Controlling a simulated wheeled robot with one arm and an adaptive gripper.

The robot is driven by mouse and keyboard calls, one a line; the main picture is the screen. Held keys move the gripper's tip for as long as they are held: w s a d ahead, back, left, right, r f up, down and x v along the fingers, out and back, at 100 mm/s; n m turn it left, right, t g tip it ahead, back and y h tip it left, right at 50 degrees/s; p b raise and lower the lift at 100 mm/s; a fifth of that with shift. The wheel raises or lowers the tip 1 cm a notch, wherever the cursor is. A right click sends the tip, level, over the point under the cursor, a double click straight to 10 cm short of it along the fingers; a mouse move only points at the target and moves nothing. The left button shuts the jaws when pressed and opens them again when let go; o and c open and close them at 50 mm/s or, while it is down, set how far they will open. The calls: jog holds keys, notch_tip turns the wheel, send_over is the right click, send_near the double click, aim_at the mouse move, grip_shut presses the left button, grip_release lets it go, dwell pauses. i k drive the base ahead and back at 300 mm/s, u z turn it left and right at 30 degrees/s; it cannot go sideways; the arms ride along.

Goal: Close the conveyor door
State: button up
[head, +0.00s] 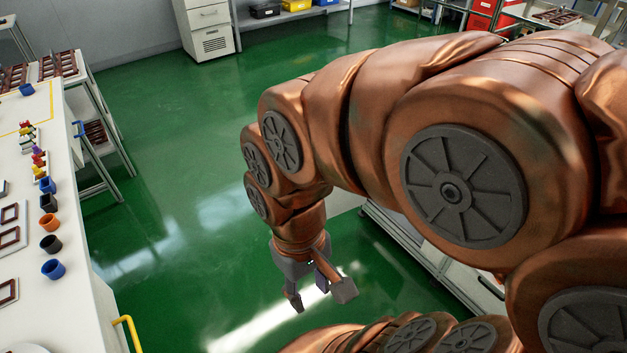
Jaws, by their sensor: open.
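My gripper (320,297) hangs at the end of my copper-coloured arm, low in the middle of the head view. Its two grey fingers are apart, with nothing between them and green floor beneath. A long white bench or conveyor unit (75,240) runs along the left edge, well apart from my gripper. A yellow handle (128,325) juts from its near right side, and a blue handle (79,129) from its far right side. I cannot make out which part is the conveyor door, or whether it is open.
Small coloured pots (52,269) line the white unit's top. A metal rack (95,130) stands beyond it. A grey cabinet (207,27) and a shelf with bins (290,12) stand at the back. A light-coloured unit (425,255) is partly hidden behind my arm. The green floor (180,190) between is clear.

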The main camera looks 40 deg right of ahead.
aim_at(340, 201)
jog(key=z, duration=0.05)
jog(key=i, duration=3.3)
jog(key=z, duration=1.45)
